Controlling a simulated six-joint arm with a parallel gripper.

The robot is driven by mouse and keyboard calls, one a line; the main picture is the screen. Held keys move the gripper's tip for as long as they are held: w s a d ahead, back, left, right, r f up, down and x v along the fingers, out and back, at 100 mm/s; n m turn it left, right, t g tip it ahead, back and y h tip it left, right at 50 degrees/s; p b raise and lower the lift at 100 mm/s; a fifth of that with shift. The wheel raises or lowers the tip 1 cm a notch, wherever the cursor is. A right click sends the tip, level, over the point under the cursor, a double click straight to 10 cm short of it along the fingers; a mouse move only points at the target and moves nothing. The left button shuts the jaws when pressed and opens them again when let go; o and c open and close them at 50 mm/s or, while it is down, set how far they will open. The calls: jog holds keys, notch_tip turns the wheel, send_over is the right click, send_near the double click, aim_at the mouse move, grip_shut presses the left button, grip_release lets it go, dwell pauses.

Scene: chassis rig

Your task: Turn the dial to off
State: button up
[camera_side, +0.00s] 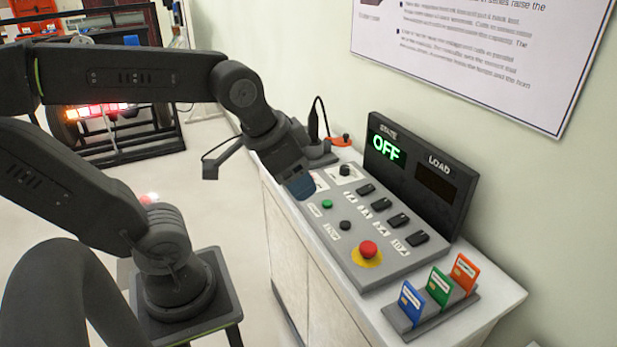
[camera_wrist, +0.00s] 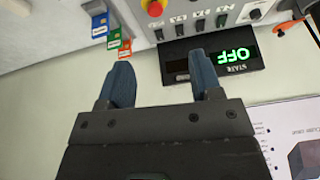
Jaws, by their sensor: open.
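The dial (camera_side: 345,170) is a small black knob on a pale plate at the far end of the grey control panel (camera_side: 340,251). In the wrist view the dial (camera_wrist: 256,14) is at the upper right, apart from my fingers; its exact pointing is too small to read. The state display (camera_side: 387,147) shows green "OFF", and it appears upside down in the wrist view (camera_wrist: 237,56). My gripper (camera_side: 300,185) is above the panel's left edge in the side view. In the wrist view my gripper (camera_wrist: 162,82) has two blue fingers spread apart with nothing between them.
A red emergency button (camera_side: 368,249) on a yellow base, black switches (camera_side: 398,220) and a green button (camera_side: 327,204) share the panel. Blue, green and orange cards (camera_side: 440,288) stand in a holder at the near end. An orange-and-black object (camera_side: 340,140) lies beyond the panel.

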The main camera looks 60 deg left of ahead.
jog(key=w+a+f+m+g, duration=0.2)
jog(key=w+a+m, duration=0.1)
jog(key=w+a, duration=0.6)
jog(key=w+a+f+m+g, duration=0.25)
jog(key=w+a, duration=0.35)
jog(key=a, duration=0.6)
jog(key=w+a+f+m, duration=0.1)
jog(key=a+f+m, duration=0.25)
jog(key=a, duration=0.35)
jog(key=shift+n+g, duration=0.3)
jog(key=shift+g, duration=0.05)
jog(key=f, duration=1.4)
jog(key=shift+w+a+f, duration=0.1)
jog(key=shift+w+a, duration=0.05)
jog(key=shift+w, duration=0.05)
jog(key=c, duration=0.9)
